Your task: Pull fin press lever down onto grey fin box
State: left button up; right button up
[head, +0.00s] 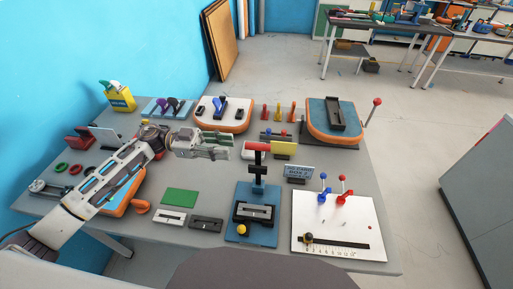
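The fin press stands on a blue base (242,231) at the table's front middle. Its black upright carries the fin press lever, whose red handle (257,146) is raised at the top. A grey fin box (253,213) lies in a black holder on the base, below the lever. My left gripper (230,152) reaches in from the left, its fingers pointing right. It looks slightly open and empty, just left of the red handle, with a small apparent gap between them. My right gripper is out of view.
A white board (340,215) with red and blue levers lies right of the press. A green pad (181,197) and two loose boxes (206,223) lie left. A yellow block (284,149) and a small sign (300,171) stand close behind and right of the lever.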

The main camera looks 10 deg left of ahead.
aim_at(257, 149)
pick_arm(q)
jog(key=shift+d+p, duration=0.95)
jog(key=shift+d, duration=4.05)
grip_shut()
